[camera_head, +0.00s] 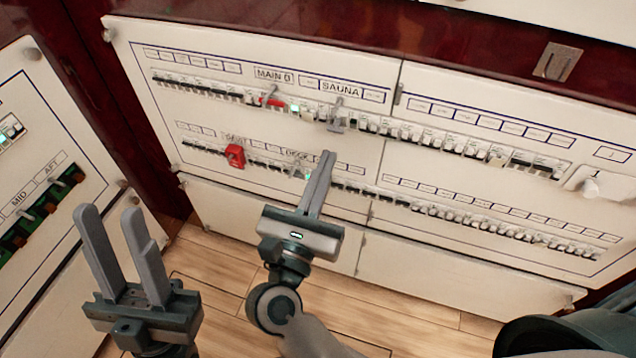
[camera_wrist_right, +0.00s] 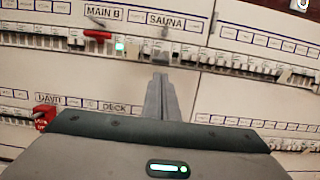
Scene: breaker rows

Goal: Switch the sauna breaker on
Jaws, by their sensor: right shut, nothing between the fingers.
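The SAUNA label (camera_head: 340,90) is on the upper row of the white breaker panel; it also shows in the right wrist view (camera_wrist_right: 173,20). Below it is the sauna breaker (camera_head: 337,124), with a grey lever part that stands out from the row; it shows in the right wrist view too (camera_wrist_right: 158,50). I cannot tell its switch position. My right gripper (camera_head: 325,156) is shut and empty, its fingertips just below the sauna breaker and apart from it in the picture. In the right wrist view the fingertips (camera_wrist_right: 159,78) point up at it. My left gripper (camera_head: 109,211) is open and empty at the lower left.
Left of SAUNA is the MAIN B breaker with a red handle (camera_head: 271,102) and a lit green lamp (camera_head: 295,107). A red block (camera_head: 235,155) sits on the lower row, near the DECK label (camera_head: 297,155). A side panel (camera_head: 40,200) with MID and AFT labels stands at the left.

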